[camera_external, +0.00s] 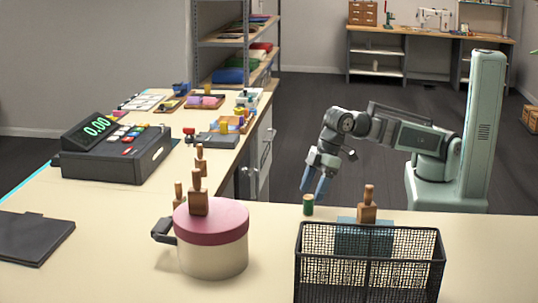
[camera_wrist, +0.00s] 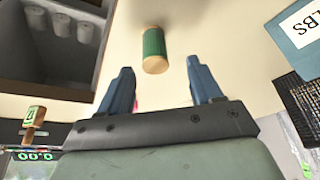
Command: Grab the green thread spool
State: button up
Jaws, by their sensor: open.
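The green thread spool (camera_external: 308,204) stands upright on the light counter near its far edge, left of the wire basket. In the wrist view the spool (camera_wrist: 154,48), green with pale wooden ends, is ahead of the fingertips and between their lines. My gripper (camera_external: 317,184) points down just above and beside the spool, with blue fingers. In the wrist view my gripper (camera_wrist: 160,80) is open and empty, with a gap between its fingers and the spool.
A black wire basket (camera_external: 369,265) and a blue box (camera_external: 345,238) with a wooden stamp (camera_external: 367,205) are right of the spool. A pink-lidded pot (camera_external: 212,240) topped by a wooden stamp is to the left. Bare counter lies between pot and basket.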

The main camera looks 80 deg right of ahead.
aim_at(310, 196)
jog(key=shift+d+x, duration=0.15)
jog(key=shift+x, duration=1.25)
jog(key=shift+d+x, duration=0.2)
jog(key=shift+x, duration=1.25)
jog(key=c, duration=1)
jog(key=shift+c, duration=0.2)
